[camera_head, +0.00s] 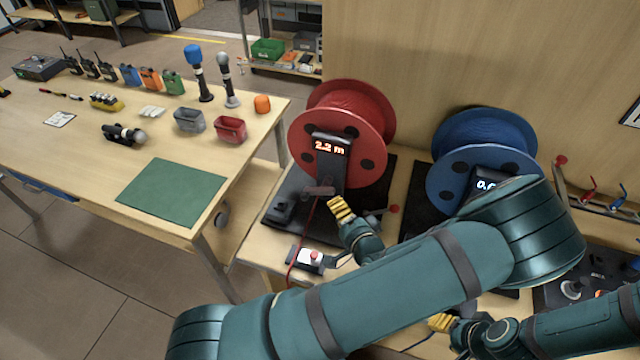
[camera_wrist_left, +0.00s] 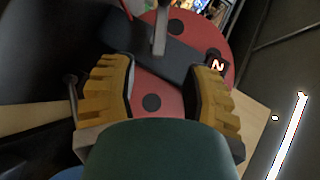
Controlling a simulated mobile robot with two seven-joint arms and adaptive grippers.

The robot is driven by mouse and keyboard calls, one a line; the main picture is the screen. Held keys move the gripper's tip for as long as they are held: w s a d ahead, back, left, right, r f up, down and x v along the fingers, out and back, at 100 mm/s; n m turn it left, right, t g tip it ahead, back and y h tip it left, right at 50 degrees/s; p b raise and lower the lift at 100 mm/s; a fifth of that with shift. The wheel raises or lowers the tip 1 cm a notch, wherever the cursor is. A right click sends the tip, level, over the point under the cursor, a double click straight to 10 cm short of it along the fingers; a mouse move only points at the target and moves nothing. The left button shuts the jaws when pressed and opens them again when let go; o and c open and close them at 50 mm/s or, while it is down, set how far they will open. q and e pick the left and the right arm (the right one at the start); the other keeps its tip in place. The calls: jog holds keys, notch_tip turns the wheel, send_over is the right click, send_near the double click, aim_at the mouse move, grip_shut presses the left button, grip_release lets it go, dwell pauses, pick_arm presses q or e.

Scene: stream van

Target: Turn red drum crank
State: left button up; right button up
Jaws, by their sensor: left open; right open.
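The red drum (camera_head: 378,110) stands upright on a black base, with a display reading 2.2 m on a dark post in front. A short arm with a red knob (camera_head: 394,209), apparently its crank, sticks out low at the right. My left gripper (camera_head: 341,208) is open and empty in front of the drum, left of that knob. In the left wrist view, the red drum's face (camera_wrist_left: 185,98) and the dark post (camera_wrist_left: 165,57) show between and beyond the open fingers. My right gripper (camera_head: 441,322) is low at the right, open, partly hidden by my arm.
A blue drum (camera_head: 455,165) stands to the right, partly behind my left arm. Radios and microphones stand on the left table (camera_head: 75,165).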

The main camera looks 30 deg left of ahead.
aim_at(321, 188)
pick_arm(q)
jog(key=x, duration=1.2)
jog(key=shift+w+a, duration=0.15)
grip_shut()
